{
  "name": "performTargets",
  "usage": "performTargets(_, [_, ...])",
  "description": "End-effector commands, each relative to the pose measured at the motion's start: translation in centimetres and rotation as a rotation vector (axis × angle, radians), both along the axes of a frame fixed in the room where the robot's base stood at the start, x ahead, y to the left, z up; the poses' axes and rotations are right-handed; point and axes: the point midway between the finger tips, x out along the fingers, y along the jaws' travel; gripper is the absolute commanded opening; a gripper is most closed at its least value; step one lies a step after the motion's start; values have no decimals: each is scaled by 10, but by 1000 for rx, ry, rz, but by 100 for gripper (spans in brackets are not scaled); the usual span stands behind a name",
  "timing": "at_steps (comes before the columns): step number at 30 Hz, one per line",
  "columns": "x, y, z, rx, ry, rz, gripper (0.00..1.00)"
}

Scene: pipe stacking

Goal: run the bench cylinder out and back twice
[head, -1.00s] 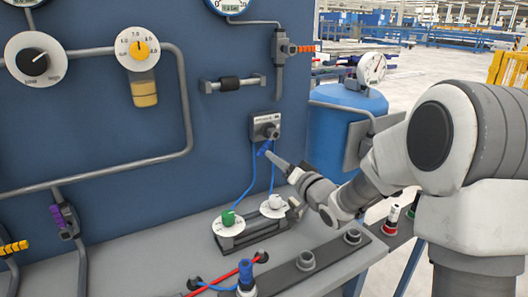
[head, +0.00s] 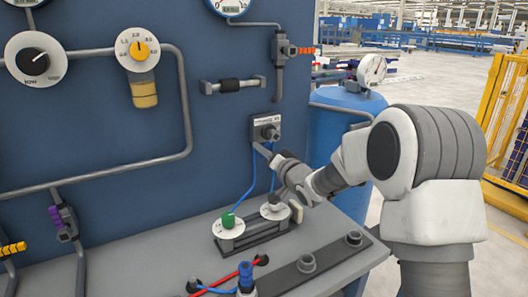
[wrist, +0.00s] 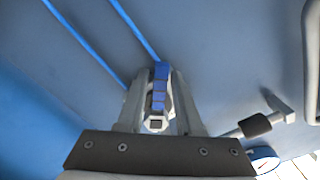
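The bench cylinder (head: 252,236) is a dark grey unit on the bench, with a green knob (head: 228,220) and a second dial knob (head: 274,203) on top. Two blue hoses (head: 247,180) run up from there toward a grey valve block (head: 265,128) on the blue panel. My gripper (head: 264,153) is just below that block.
A blue tank (head: 333,130) with a gauge stands right of the panel. A pipe with a black sleeve (head: 230,85) is above left of the valve block. Sockets on a dark strip (head: 307,263) and a blue-topped plug (head: 246,274) are at the bench front.

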Motion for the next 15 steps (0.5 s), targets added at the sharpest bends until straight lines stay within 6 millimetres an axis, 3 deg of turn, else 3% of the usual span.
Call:
performTargets(1, [0,0,0,0,0,0,24])
performTargets(5, [0,0,0,0,0,0,0])
performTargets(15, [0,0,0,0,0,0,0])
